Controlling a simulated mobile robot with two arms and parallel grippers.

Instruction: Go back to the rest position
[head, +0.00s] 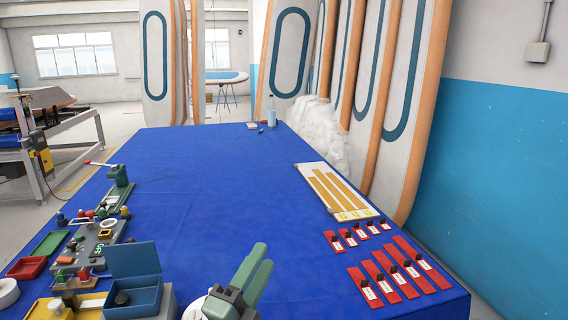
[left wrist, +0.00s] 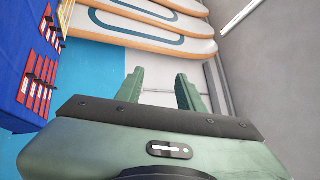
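My left gripper (head: 263,256) is green and shows at the bottom middle of the head view, raised in front of the blue table (head: 215,185). In the left wrist view its two green fingers (left wrist: 161,82) stand apart with nothing between them, so it is open and empty. Behind the fingers in that view are a pale wall and the lower ends of the boards. My right gripper is in neither view.
Red strips (head: 393,278) with labels and a white-and-yellow panel (head: 322,178) lie on the table's right side. A blue box (head: 135,292) and small tools crowd the left edge. A bottle (head: 272,112) stands far back. The table's middle is clear. Inflatable boards (head: 400,90) lean at the right.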

